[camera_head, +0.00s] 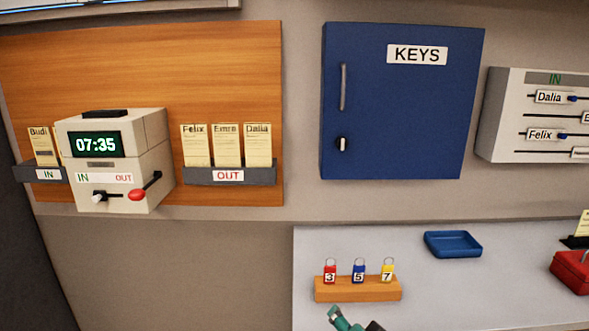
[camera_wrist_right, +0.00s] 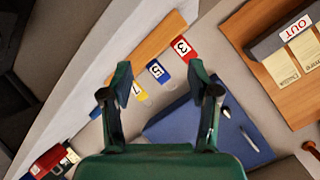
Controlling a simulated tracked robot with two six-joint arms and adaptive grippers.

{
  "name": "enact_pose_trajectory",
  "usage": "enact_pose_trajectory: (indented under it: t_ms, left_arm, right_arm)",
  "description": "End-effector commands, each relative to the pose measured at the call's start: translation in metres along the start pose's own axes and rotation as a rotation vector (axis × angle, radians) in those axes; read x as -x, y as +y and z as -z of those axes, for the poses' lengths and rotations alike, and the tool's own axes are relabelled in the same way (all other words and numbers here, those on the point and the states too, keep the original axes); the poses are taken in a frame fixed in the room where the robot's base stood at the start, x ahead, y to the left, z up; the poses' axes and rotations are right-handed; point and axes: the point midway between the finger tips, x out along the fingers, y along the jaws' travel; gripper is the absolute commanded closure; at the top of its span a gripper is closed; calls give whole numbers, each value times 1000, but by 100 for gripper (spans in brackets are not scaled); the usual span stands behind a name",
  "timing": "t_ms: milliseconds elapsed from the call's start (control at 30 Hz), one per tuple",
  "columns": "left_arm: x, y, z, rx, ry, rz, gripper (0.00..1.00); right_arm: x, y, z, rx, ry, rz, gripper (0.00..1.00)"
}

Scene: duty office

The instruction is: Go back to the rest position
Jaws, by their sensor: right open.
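My right gripper (camera_wrist_right: 160,82) is open and empty in the right wrist view, with its green fingers apart. In the head view part of it (camera_head: 345,319) shows at the bottom edge, just in front of the wooden block (camera_head: 357,290). The block holds a red tag 3 (camera_head: 330,274), a blue tag 5 (camera_head: 358,273) and a yellow tag 7 (camera_head: 387,272). In the wrist view the tags appear beyond and between the fingers, apart from them. My left gripper is not in view.
The grey desk (camera_head: 440,300) carries a blue tray (camera_head: 453,243) and a red box (camera_head: 573,270) at right. A blue KEYS cabinet (camera_head: 400,120) hangs above. A 07:35 time clock (camera_head: 115,160) and card racks are at left.

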Motion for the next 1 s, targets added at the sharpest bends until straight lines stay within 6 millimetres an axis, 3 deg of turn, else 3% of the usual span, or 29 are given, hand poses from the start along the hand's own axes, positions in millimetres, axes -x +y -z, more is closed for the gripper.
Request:
enact_pose_trajectory:
  t_ms: [33, 100, 233, 400, 500, 600, 700, 1000]
  left_arm:
    - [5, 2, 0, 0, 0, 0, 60]
    - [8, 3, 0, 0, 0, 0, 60]
    - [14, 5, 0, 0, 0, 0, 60]
    - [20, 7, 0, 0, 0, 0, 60]
    - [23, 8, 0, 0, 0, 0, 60]
    - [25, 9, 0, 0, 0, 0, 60]
    - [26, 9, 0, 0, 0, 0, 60]
    - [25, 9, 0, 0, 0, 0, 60]
  right_arm:
    - [-14, 31, -25, 51, -77, -56, 39]
    - [-25, 70, -60, 116, -184, -110, 39]
    - [-26, 143, -127, 202, -403, -193, 39]
    - [9, 222, -212, 257, -707, -258, 39]
    - [37, 251, -250, 263, -855, -268, 39]
    - [60, 267, -275, 260, -958, -266, 39]
    - [73, 275, -287, 259, -1016, -261, 39]
    - [77, 277, -292, 261, -1033, -257, 39]
